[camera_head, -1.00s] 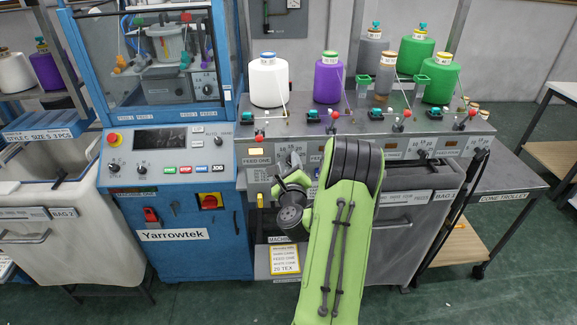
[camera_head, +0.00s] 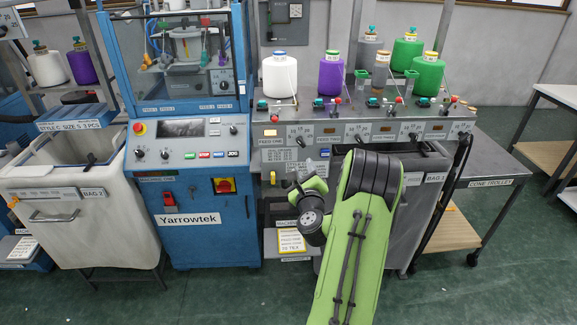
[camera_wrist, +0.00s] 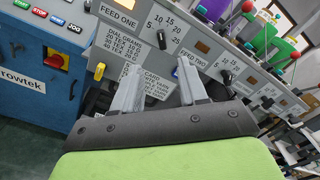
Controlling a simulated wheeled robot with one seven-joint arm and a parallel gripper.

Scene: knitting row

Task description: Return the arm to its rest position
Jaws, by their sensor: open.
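My green arm reaches up from the bottom of the head view and folds at a dark elbow in front of the feed panel. My gripper (camera_wrist: 158,82) shows in the wrist view with two grey fingers apart and nothing between them. It faces the feed panel (camera_wrist: 150,30) with its dials and the card of dial settings. The blue Yarrowtek machine (camera_head: 187,160) stands left of the arm.
White (camera_head: 280,76), purple (camera_head: 331,76) and green (camera_head: 428,78) yarn cones stand on the shelf above the panel. Bag 1 (camera_head: 425,200) is close behind the arm at right. Bag 2 (camera_head: 75,215) stands left. The cone trolley (camera_head: 490,182) is at far right. Green floor is open at lower right.

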